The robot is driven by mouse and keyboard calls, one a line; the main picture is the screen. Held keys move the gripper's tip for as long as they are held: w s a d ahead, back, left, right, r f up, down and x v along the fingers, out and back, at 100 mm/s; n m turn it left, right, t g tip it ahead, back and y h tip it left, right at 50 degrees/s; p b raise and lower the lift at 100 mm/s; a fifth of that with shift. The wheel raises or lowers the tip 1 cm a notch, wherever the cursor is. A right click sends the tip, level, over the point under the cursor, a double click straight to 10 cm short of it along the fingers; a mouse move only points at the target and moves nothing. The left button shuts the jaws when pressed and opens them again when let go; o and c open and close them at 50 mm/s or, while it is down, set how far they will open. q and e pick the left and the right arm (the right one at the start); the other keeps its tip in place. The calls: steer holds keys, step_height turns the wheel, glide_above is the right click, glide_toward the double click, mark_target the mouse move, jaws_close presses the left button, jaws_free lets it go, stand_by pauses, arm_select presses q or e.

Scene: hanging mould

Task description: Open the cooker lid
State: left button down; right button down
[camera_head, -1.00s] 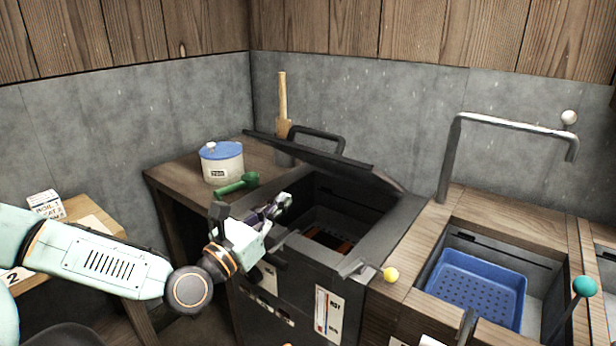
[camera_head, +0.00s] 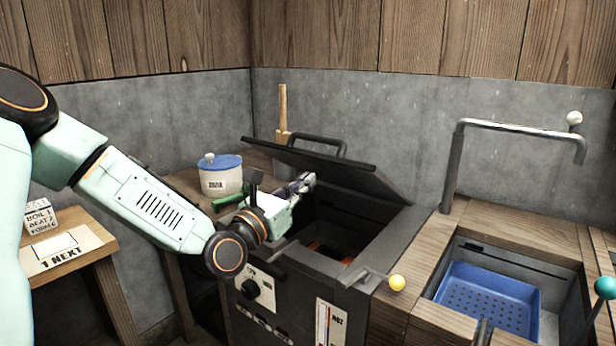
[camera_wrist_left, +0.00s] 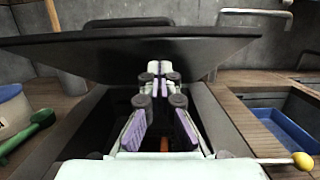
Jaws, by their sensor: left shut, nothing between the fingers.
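The cooker (camera_head: 290,305) is a dark box with a knob and a gauge label on its front. Its dark lid (camera_head: 335,166) is tilted up, hinged at the back, with a black bar handle (camera_head: 318,140). My left gripper (camera_head: 303,183) is shut and empty, its fingertips beneath the raised lid over the open cooker. In the left wrist view the fingertips (camera_wrist_left: 158,68) overlap the underside of the lid (camera_wrist_left: 110,48); whether they touch it I cannot tell. Something orange-brown shows inside the cooker. My right gripper is not in view.
A white pot with a blue lid (camera_head: 220,176) and a green-handled tool (camera_head: 229,200) sit left of the cooker. A yellow-knobbed lever (camera_head: 397,283) sticks out at its right front. A blue perforated basket (camera_head: 487,300) lies in the sink beneath a bent pipe (camera_head: 520,130).

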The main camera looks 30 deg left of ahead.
arm_select(q)
steer(key=shift+w+d+r, duration=0.1)
steer(key=shift+w+r, duration=0.25)
steer(key=shift+r, duration=0.25)
steer(key=shift+w+r, duration=0.35)
steer(key=shift+r, duration=0.25)
